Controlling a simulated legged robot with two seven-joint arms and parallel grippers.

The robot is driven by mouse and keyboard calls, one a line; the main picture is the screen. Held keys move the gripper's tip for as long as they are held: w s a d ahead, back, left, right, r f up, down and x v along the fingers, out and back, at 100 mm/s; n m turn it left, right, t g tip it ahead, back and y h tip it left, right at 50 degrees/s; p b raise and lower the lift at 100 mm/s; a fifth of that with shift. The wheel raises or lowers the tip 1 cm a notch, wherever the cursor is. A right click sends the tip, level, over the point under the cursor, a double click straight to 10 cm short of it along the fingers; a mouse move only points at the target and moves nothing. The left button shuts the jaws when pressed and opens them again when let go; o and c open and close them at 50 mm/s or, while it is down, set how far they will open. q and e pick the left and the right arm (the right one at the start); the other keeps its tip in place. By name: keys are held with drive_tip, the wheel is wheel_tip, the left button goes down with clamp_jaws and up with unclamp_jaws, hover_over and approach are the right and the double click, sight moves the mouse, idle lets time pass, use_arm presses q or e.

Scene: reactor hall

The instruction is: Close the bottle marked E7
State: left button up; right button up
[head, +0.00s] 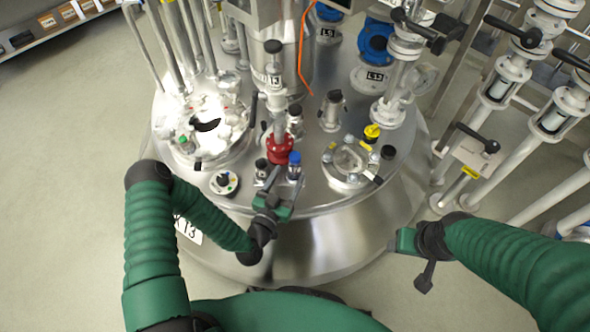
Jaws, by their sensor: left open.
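No E7 mark is readable at this size, so I cannot tell which bottle bears it. A small bottle with a blue top (294,166) stands upright on the steel reactor lid, just beyond my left gripper. A small dark-topped piece (261,168) stands to its left. My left gripper (279,186) is open at the lid's front edge, close to both; I cannot tell whether it touches either. My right gripper (398,241) is off the lid's right front side, apart from everything; its jaw opening does not show clearly.
A red flange (280,149) with a vertical valve pipe rises behind the blue-topped bottle. A round sight glass (348,162) and a yellow cap (372,133) lie to the right. White pipes with valve handles (511,31) crowd the right side. Floor at left is clear.

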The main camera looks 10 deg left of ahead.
sight(292, 169)
use_arm(q)
drive_tip(key=w+b, duration=0.1)
drive_tip(key=w, duration=0.1)
drive_tip(key=w+d+b, duration=0.1)
drive_tip(key=w, duration=0.2)
drive_tip(key=shift+r+b, duration=0.1)
drive_tip(key=shift+b, duration=0.3)
drive_tip(key=shift+w+r, duration=0.1)
drive_tip(key=shift+w, duration=0.05)
clamp_jaws()
